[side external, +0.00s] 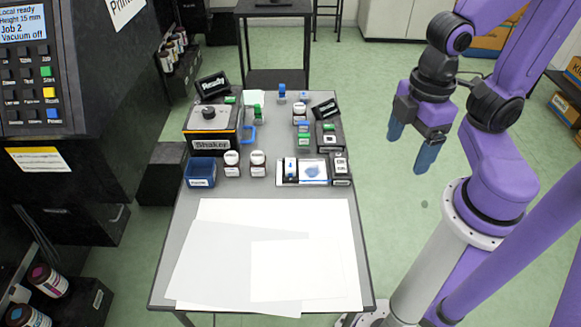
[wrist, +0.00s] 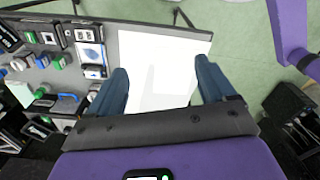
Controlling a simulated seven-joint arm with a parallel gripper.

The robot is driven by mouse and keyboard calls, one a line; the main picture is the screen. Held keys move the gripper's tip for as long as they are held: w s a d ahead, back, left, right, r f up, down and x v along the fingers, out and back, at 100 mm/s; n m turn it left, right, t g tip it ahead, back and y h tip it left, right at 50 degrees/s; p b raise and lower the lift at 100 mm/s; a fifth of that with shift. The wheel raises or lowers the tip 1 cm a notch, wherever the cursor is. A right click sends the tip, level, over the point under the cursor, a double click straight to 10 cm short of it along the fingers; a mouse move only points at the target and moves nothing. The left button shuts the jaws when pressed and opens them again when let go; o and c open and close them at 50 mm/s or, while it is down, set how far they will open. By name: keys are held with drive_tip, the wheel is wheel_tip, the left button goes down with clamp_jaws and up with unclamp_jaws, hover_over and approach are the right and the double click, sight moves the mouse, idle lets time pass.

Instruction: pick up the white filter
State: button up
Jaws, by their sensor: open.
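No item can be clearly picked out as the white filter. A small pale sheet (side external: 250,97) lies at the back of the grey table, partly behind a green-capped bottle (side external: 258,113). A white-topped pad with a blue mark (side external: 314,173) lies right of the middle. My gripper (side external: 411,145) hangs in the air to the right of the table, apart from everything, with its two blue fingers spread and nothing between them. In the wrist view the open fingers (wrist: 161,68) frame the white sheets.
Large white sheets (side external: 215,265) cover the front of the table (side external: 183,222). A shaker (side external: 212,142), a blue bin (side external: 201,171), white-lidded jars (side external: 258,162) and several small bottles crowd the back half. A dark printer (side external: 60,90) stands at left.

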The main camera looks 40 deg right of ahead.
drive_tip(key=w+a+m, duration=0.1)
drive_tip(key=w+a, duration=0.2)
drive_tip(key=w, duration=0.4)
drive_tip(key=m, duration=0.3)
hover_over(290, 164)
wheel_tip(290, 164, down, 9)
drive_tip(key=f, duration=1.1)
drive_tip(key=shift+s+d+f, duration=0.1)
drive_tip(key=shift+s+f, duration=0.05)
drive_tip(key=shift+s, duration=0.05)
drive_tip(key=shift+w+f, duration=0.15)
drive_tip(key=shift+f, duration=1.3)
drive_tip(key=shift+w+f, duration=0.1)
drive_tip(key=shift+f, duration=1.3)
drive_tip(key=c, duration=1.1)
